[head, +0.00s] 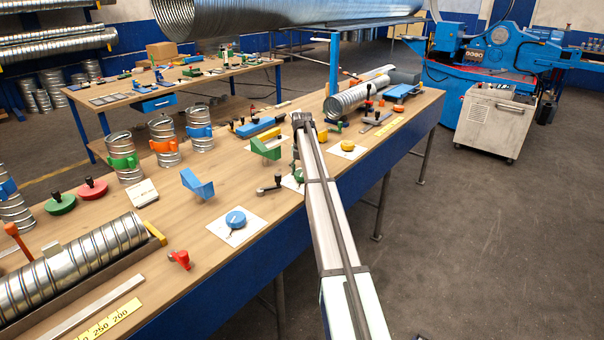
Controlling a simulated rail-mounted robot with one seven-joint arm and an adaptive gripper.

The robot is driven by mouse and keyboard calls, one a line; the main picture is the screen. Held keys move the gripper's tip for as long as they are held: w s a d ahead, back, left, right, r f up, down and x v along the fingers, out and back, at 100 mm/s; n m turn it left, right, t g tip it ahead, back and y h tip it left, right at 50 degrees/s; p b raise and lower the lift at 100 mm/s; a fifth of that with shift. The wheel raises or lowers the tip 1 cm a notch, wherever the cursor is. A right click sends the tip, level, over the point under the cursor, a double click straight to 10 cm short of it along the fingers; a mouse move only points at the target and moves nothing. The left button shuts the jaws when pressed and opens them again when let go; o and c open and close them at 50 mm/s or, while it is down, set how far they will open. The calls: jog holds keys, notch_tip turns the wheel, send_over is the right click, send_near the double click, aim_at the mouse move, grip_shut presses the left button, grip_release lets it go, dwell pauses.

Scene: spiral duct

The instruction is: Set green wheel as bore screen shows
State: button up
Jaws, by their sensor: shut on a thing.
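My gripper (297,168) points down near the middle of the long workbench, mostly hidden behind my arm. It is shut on what looks like the green wheel (299,175), of which only a small green part shows above a white plate (290,184). The wheel's pointer and marks are hidden, so its setting cannot be read. No screen with a readable display shows; I cannot tell which thing is the bore screen. A green wedge-shaped housing (265,148) stands just behind and left of the gripper, its face not readable.
A blue wheel (235,218) and a yellow wheel (351,147) sit on white plates either side. A red-handled part (179,258), a blue wedge housing (197,185) and a black lever (269,186) stand nearby. A spiral duct (75,265) lies at front left.

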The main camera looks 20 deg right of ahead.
jog(key=shift+s+f, duration=0.1)
jog(key=shift+s, duration=0.05)
dwell(0.3)
jog(key=o, duration=1.1)
jog(key=shift+r, duration=0.55)
notch_tip(320, 180, up, 11)
